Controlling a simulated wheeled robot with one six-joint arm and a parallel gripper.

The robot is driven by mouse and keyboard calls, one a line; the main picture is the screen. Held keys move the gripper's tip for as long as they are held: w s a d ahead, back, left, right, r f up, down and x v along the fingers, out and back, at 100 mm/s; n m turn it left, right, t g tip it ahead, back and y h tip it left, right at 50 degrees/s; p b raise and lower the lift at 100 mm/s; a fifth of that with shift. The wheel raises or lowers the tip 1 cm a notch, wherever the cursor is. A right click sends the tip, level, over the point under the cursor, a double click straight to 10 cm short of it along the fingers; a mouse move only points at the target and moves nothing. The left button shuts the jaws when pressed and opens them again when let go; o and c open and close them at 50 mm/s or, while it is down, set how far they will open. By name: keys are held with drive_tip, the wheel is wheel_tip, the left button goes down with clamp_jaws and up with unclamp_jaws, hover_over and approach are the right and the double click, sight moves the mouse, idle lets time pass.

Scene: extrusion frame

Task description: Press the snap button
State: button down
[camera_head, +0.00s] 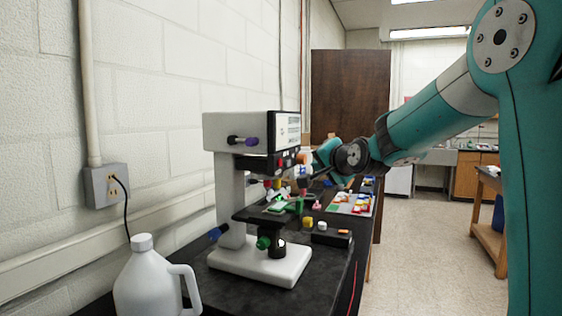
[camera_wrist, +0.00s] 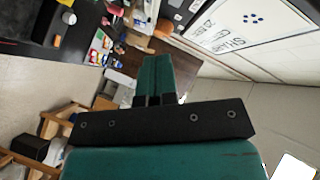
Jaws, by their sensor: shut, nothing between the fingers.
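A white and black microscope (camera_head: 232,130) stands on the dark bench, with a lit screen (camera_head: 287,132) on its head. A row of small dark and red buttons (camera_head: 285,160) shows below the screen; I cannot tell which one is the snap button. My gripper (camera_wrist: 155,62) has its two teal fingers together, with nothing between them. In the head view the teal gripper end is just right of the microscope head, its fingertips unclear. In the wrist view the white screen panel (camera_wrist: 235,28) is at upper right, apart from the fingers.
A white jug (camera_head: 152,285) stands at the bench's near left end. Small colored blocks and a tray of pieces (camera_head: 352,203) lie to the right of and behind the microscope. A wall and outlet (camera_head: 105,185) are at left.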

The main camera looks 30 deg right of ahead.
sight(280, 163)
drive_tip(key=w+a+p, duration=0.1)
drive_tip(key=w+a, duration=0.3)
drive_tip(key=w, duration=0.1)
idle(2.2)
drive_tip(key=shift+w+a, duration=0.2)
drive_tip(key=shift+w, duration=0.15)
drive_tip(key=shift+w+a, duration=0.25)
drive_tip(key=shift+w, duration=0.1)
idle(0.6)
drive_tip(key=shift+s, duration=0.1)
drive_tip(key=shift+s+d+b, duration=0.5)
drive_tip(key=shift+s, duration=0.1)
idle(0.3)
